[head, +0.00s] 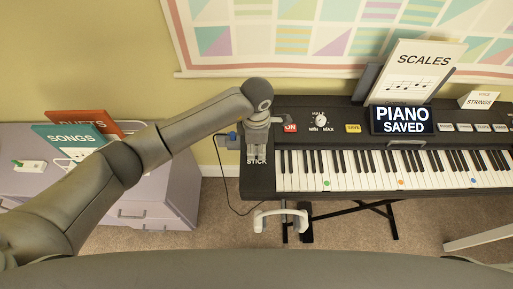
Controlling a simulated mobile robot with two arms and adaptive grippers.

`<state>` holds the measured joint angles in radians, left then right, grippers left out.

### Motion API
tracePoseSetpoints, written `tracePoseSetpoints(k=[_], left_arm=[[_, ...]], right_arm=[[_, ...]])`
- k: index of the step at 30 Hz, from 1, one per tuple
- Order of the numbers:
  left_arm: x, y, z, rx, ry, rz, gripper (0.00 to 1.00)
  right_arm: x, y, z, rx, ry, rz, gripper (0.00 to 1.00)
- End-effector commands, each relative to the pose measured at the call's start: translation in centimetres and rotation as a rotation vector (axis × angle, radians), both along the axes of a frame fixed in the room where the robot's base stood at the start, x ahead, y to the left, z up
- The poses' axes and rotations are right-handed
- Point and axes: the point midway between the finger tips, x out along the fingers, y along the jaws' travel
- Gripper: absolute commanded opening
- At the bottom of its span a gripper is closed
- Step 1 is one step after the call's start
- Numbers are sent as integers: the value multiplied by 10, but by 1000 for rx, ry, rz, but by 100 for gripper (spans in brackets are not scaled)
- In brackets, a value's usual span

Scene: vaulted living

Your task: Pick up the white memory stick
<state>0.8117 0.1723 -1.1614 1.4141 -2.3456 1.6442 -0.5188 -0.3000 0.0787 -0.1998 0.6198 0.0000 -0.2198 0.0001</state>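My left gripper (257,155) reaches in from the left and points down over the left end of the black keyboard (262,184), just above the printed label STICK. Its fingers look close together, but they are too small to tell whether they are open, shut or holding something. I cannot make out the white memory stick; the gripper covers the spot just above the label. My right gripper is not in view.
The keyboard has a red ON button (290,127), a knob (321,122), a yellow button (353,128) and a screen (403,120) reading PIANO SAVED. A SCALES sheet (420,72) stands behind. White headphones (281,217) hang in front. A lilac cabinet (165,195) with books stands left.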

Motion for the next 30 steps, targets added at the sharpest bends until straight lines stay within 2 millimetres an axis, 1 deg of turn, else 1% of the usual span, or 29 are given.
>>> tracePoseSetpoints(k=[7, 12, 15, 26, 30], left_arm=[[0, 0, -2, -1, -2, 0, 33], [0, 0, -2, -1, -1, 0, 11], [0, 0, -2, -1, -1, 0, 0], [0, 0, -1, -1, -1, 0, 0], [1, 0, 6, -2, -2, 0, 0]], right_arm=[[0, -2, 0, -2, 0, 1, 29], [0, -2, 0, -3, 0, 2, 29], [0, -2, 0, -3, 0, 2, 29], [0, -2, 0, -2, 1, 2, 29], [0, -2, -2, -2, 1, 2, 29]])
